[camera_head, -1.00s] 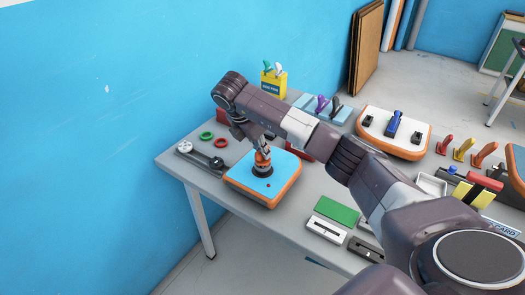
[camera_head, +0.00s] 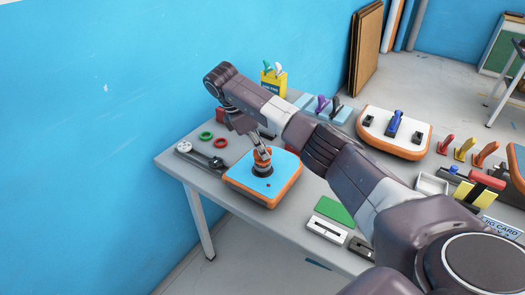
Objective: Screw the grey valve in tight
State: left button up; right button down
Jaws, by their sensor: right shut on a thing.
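A small inflatable board (camera_head: 245,183) with a blue top and orange rim lies on the grey table. A dark grey round valve (camera_head: 263,170) sits at the middle of its top. My right gripper (camera_head: 262,157) is over the valve and shut on it, with orange showing around the fingertips. The gripper comes down at a slant from the upper left. The fingers hide the top of the valve, and its threads cannot be seen. My left gripper is not in view.
Green (camera_head: 206,136) and red rings lie at the left of the table (camera_head: 180,160), near a black-and-grey tool (camera_head: 200,155). A white-topped board (camera_head: 405,143) and fins stand to the right. A green card (camera_head: 334,210) lies in front.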

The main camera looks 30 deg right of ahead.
jog(key=shift+m, duration=0.3)
jog(key=shift+m, duration=0.5)
jog(key=shift+m+g+y+b, duration=0.3)
jog(key=shift+m+g+y, duration=0.25)
jog(key=shift+m, duration=0.75)
jog(key=m+g+b, duration=0.1)
jog(key=m+b, duration=0.1)
jog(key=shift+f+m+y, duration=0.1)
jog(key=shift+m+y, duration=0.15)
jog(key=shift+m, duration=0.15)
jog(key=shift+m, duration=0.3)
